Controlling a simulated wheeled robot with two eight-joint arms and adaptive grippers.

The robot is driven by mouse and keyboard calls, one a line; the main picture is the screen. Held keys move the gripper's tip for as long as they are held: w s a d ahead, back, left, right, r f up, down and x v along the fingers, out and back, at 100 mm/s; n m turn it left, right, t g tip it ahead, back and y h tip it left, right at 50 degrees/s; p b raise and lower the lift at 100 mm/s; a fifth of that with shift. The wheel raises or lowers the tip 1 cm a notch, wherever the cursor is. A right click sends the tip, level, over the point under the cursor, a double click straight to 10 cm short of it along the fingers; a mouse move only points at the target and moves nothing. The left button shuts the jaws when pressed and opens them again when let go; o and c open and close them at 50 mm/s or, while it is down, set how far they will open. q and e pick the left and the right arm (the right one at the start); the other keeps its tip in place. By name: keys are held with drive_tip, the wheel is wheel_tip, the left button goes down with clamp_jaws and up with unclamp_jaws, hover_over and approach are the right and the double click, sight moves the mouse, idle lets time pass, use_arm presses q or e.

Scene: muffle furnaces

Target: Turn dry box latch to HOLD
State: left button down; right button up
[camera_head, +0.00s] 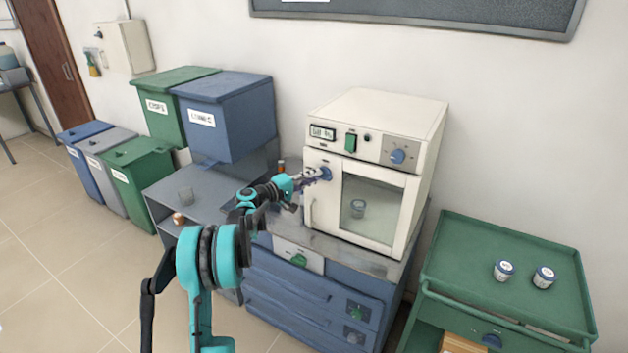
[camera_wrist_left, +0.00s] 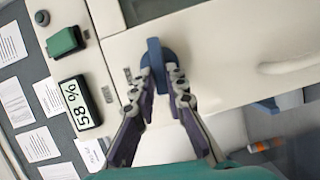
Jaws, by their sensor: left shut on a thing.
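The dry box (camera_head: 430,125) is a white cabinet with a windowed door, standing on the blue bench. Its blue latch (camera_head: 326,173) sits at the door's upper left corner; it also shows in the left wrist view (camera_wrist_left: 154,58). My left gripper (camera_head: 317,176) reaches the latch from the left. In the left wrist view its two fingers (camera_wrist_left: 167,82) are shut on the latch, one on each side. The fingers hide part of the latch, and I cannot read its marks. My right gripper is not in view.
The door handle (camera_head: 310,214) is below the latch. The panel above has a display (camera_head: 322,132), a green switch (camera_head: 351,142) and a blue knob (camera_head: 398,156). A jar (camera_head: 357,208) stands behind the glass. A green cart (camera_head: 455,260) with two jars is at the right.

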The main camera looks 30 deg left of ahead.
use_arm(q)
drive_tip(key=shift+f+n, duration=0.15)
drive_tip(key=shift+n, duration=0.35)
idle(0.3)
drive_tip(key=c, duration=1.5)
unclamp_jaws()
drive_tip(key=shift+c, duration=0.2)
drive_tip(key=shift+s, duration=0.1)
drive_tip(key=v, duration=1.1)
drive_tip(key=shift+s+a+f, duration=0.25)
drive_tip(key=shift+s, duration=0.1)
